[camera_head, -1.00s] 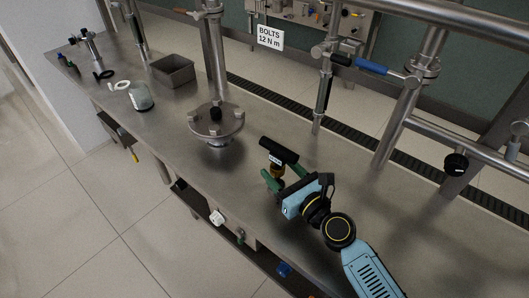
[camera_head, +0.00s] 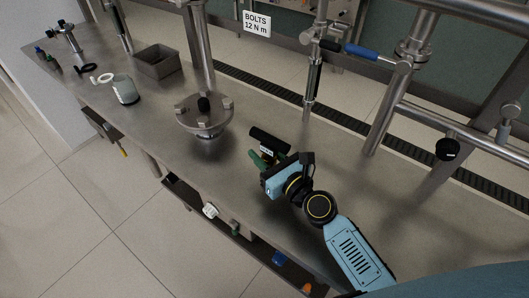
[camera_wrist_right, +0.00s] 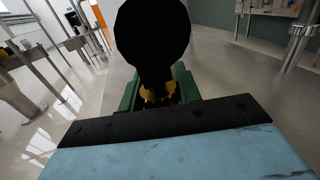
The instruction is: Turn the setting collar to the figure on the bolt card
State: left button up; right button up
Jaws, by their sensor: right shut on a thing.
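The bolt card (camera_head: 257,23) is a white plate at the top of the head view; it reads "BOLTS 12 N m". A tool with a black bar-like handle (camera_head: 270,139) and a small white label (camera_head: 266,152) stands over the bench's front part. My right gripper (camera_head: 267,164), with green fingers, is shut on the tool below the handle. In the right wrist view the handle's black round end (camera_wrist_right: 152,38) hides much, and a yellow part (camera_wrist_right: 158,93) shows between the fingers. Any figure on the collar is too small to read. My left gripper is not in view.
A round flanged lid (camera_head: 204,117) with several lugs stands left of the gripper. A grey bin (camera_head: 158,62), a jar (camera_head: 125,90) and a white ring (camera_head: 101,79) lie farther left. Pipes with a blue-handled valve (camera_head: 361,51) rise behind. Bare bench lies right of the gripper.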

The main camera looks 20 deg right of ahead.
jog(key=shift+r+m+t+h+p, duration=0.1)
jog(key=shift+m+t+h+p, duration=0.3)
jog(key=shift+m+h+p, duration=0.55)
jog(key=shift+d+h, duration=0.15)
jog(key=shift+h, duration=0.1)
jog(key=o, duration=1)
jog(key=shift+c, duration=0.2)
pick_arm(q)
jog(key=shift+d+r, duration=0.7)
